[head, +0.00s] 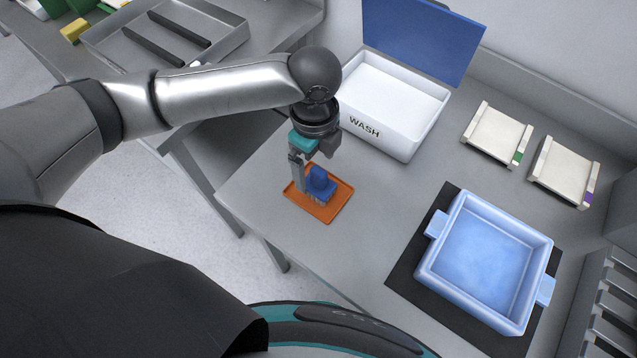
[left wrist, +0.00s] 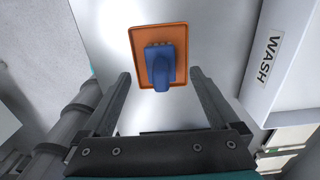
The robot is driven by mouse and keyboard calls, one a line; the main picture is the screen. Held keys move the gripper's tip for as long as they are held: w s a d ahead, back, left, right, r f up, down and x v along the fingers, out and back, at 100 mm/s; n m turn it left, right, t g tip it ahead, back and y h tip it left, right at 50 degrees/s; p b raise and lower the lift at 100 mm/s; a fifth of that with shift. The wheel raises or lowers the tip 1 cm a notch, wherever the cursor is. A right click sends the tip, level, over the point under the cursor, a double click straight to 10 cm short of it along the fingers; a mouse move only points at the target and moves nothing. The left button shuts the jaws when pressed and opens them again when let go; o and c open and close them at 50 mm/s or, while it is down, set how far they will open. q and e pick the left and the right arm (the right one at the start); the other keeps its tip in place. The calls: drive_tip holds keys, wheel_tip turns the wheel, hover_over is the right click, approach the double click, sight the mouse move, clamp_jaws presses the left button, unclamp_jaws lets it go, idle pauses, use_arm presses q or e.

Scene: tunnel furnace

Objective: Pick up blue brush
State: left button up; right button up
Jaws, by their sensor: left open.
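The blue brush (head: 321,181) stands on an orange tray (head: 325,213) near the left edge of the grey table. In the left wrist view the brush (left wrist: 161,66) lies on the orange tray (left wrist: 142,81), ahead of the fingertips and between their lines. My left gripper (head: 306,185) is above the tray and points down, close to the brush. In the left wrist view its two fingers (left wrist: 160,75) are spread wide with nothing held between them. From the head view I cannot tell the exact gap between fingers and brush. My right gripper is not in view.
A white bin marked WASH (head: 391,112) with a raised blue lid (head: 424,38) stands behind the gripper. A light-blue basin (head: 484,257) sits on a black mat (head: 408,277) to the right. Two white trays (head: 497,133) lie behind it. Bare tabletop surrounds the orange tray.

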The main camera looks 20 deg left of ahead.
sight(318, 179)
use_arm(q)
drive_tip(key=f, duration=0.3)
drive_tip(key=f+b, duration=0.1)
drive_tip(key=f, duration=0.1)
drive_tip(key=shift+s+d+f, duration=0.1)
drive_tip(key=shift+d+f, duration=0.1)
drive_tip(key=shift+d, duration=0.15)
clamp_jaws()
idle(0.4)
drive_tip(key=shift+r, duration=0.15)
wheel_tip(318, 179, up, 20)
drive_tip(key=p, duration=0.3)
drive_tip(key=shift+p, duration=0.4)
drive_tip(key=c, duration=0.6)
unclamp_jaws()
drive_tip(key=c, duration=0.7)
